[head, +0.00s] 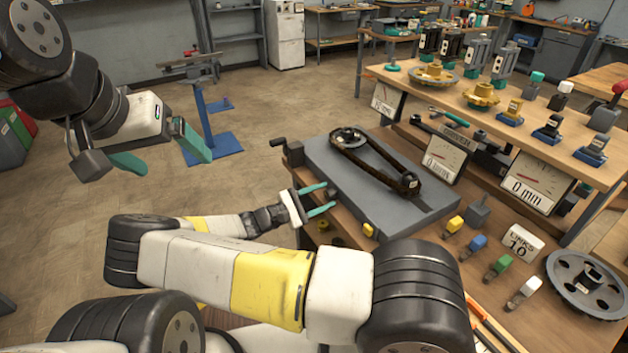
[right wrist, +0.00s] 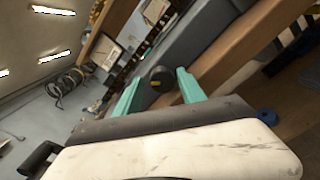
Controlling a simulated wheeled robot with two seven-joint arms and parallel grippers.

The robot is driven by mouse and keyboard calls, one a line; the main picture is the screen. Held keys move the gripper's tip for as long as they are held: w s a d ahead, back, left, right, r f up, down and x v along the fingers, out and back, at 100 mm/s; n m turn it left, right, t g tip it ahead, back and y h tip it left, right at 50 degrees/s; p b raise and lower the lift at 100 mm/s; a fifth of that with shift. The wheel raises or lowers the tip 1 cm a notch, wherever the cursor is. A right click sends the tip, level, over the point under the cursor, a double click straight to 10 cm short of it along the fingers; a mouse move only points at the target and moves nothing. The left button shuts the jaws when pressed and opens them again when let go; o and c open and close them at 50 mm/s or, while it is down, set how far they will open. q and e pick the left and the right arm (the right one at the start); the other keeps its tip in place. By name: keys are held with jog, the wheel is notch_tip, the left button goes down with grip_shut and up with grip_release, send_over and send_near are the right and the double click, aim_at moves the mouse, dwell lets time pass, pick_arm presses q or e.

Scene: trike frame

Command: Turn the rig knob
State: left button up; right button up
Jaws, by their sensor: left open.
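The rig (head: 335,165) is a grey slab on the wooden bench with a dark chain loop on top. A dark round knob (head: 332,193) sticks out from its near side. In the right wrist view the knob (right wrist: 161,78) has a small yellowish mark. My right gripper (head: 328,198) is open at the knob. Its teal fingers lie on either side of the knob in the wrist view (right wrist: 160,84), with small gaps showing; how deep the knob sits between them is unclear. My left gripper (head: 163,153) is open and empty, above the floor at left.
A crank handle (head: 281,143) projects from the rig's left corner. Dial gauges (head: 444,160) stand behind it. A blue stand (head: 212,130) is on the floor.

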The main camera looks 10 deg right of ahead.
jog(key=shift+s+f, duration=0.15)
jog(key=shift+f, duration=0.05)
